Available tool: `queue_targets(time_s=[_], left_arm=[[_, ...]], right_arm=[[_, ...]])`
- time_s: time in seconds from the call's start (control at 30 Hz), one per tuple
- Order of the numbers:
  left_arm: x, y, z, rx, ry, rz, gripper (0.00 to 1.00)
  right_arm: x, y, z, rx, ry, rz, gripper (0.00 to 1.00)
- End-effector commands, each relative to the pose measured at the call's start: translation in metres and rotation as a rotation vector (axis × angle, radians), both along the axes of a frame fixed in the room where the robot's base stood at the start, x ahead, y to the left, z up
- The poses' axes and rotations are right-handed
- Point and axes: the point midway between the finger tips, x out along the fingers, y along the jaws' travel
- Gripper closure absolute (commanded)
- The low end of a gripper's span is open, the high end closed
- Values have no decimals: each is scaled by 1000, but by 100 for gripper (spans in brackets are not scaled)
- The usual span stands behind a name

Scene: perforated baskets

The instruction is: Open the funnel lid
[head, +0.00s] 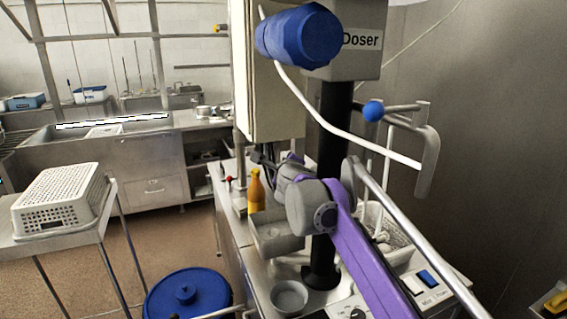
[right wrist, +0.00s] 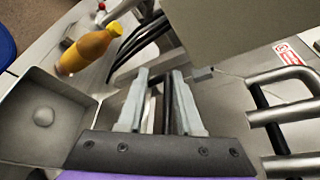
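The grey Doser machine (head: 357,52) stands on a dark post, with a blue cylinder (head: 300,36) at its top left. A bent white rod runs below it to a grey bracket, near a blue ball knob (head: 373,111). I cannot tell which part is the funnel lid. My right gripper (head: 266,160), on the purple arm, is left of the post and below the machine head. In the right wrist view its grey fingers (right wrist: 160,80) are apart, with no clearly held object between them. My left gripper is not in view.
An orange bottle (head: 256,192) and a grey square pan (head: 268,238) are on the counter near my right gripper. A metal bowl (head: 289,297) sits in front. A white perforated basket (head: 62,198) rests on a left table. A blue lidded drum (head: 187,297) stands below.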

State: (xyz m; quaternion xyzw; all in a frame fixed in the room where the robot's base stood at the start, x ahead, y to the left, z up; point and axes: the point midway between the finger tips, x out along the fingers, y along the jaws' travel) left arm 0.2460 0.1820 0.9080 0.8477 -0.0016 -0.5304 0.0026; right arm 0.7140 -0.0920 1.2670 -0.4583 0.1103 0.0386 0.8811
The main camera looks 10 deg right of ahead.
Motion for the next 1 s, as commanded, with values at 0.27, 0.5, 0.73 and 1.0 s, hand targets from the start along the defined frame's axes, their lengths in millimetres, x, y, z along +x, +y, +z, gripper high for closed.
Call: queue_targets(time_s=[0.27,0.5,0.73,1.0], left_arm=[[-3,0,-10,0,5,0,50],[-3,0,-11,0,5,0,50],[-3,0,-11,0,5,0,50],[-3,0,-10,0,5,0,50]], right_arm=[[-55,-4,9,-7,5,-22,58],[-80,1,18,-7,3,-15,58],[-83,2,19,-7,2,-14,58],[-83,2,20,-7,2,-13,58]])
